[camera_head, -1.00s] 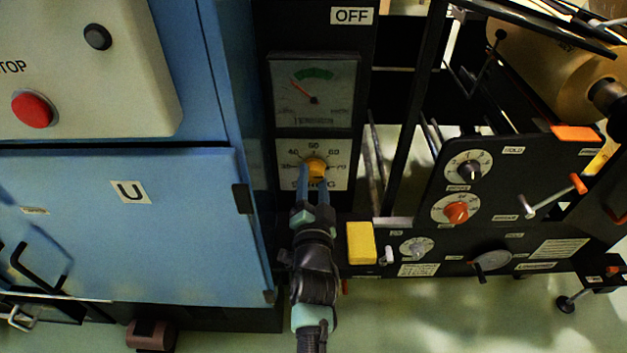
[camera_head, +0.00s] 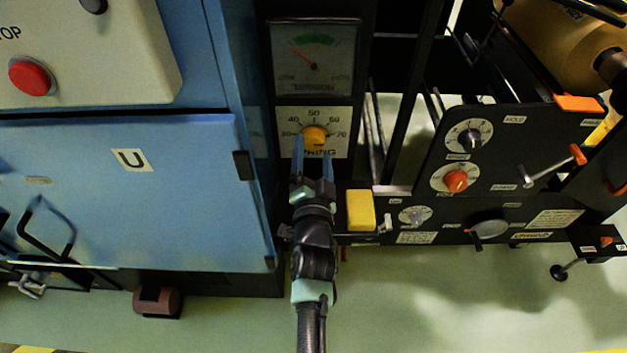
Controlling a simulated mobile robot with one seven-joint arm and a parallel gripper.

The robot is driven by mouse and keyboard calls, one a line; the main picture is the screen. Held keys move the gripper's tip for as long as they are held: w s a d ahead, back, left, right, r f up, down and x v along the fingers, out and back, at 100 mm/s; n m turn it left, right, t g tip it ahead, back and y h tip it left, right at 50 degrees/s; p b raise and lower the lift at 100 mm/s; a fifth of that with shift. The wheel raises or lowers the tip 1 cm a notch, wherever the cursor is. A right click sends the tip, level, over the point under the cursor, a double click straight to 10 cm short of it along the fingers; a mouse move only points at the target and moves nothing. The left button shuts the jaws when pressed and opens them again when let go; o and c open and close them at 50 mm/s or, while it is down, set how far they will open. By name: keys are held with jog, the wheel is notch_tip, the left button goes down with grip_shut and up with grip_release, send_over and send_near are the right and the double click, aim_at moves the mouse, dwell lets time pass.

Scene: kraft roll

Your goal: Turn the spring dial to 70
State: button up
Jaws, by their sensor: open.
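The spring dial plate (camera_head: 335,118) is white, with numbers of which 40, 50, 60 and 70 can be read, and the word SPRING below, partly covered by my fingers. Its orange-yellow knob (camera_head: 314,134) sits at the middle of the plate. I cannot tell clearly which number the knob points to. My gripper (camera_head: 312,154) comes up from below, with its two blue fingers spread apart. The fingertips are at the lower left and lower right of the knob, and nothing is held between them. Whether they touch the plate cannot be told.
A tension gauge (camera_head: 314,62) is above the dial. A blue cabinet (camera_head: 190,200) stands close on the left. A yellow block (camera_head: 360,210) sits just right of my gripper. A black panel with an orange knob (camera_head: 456,181) and a crank handle (camera_head: 550,168) is further right.

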jog(key=s+p, duration=0.3)
jog(key=s, duration=0.8)
jog(key=shift+r, duration=0.15)
jog(key=w+a+r+n+t+y, duration=0.1)
jog(key=w+r+n+t, duration=0.1)
jog(key=r, duration=1.2)
jog(key=w+a+r+n+t+y, duration=0.1)
jog(key=w+r+n+t, duration=0.15)
jog(key=r, duration=1.25)
jog(key=s+d+r+n+t+h+p, duration=0.15)
jog(key=s+r, duration=0.35)
jog(key=r, duration=0.5)
jog(key=s+r+n+t, duration=0.2)
jog(key=s+r, duration=0.3)
jog(key=r, duration=0.5)
jog(key=s+d+r+n+t+h, duration=0.1)
jog(key=s+r+t, duration=0.1)
jog(key=s+r, duration=0.6)
jog(key=w+r+p, duration=0.3)
jog(key=r+p, duration=2.2)
jog(key=r, duration=0.1)
jog(key=shift+g, duration=0.3)
jog(key=shift+a+y, duration=0.1)
jog(key=shift+y, duration=0.15)
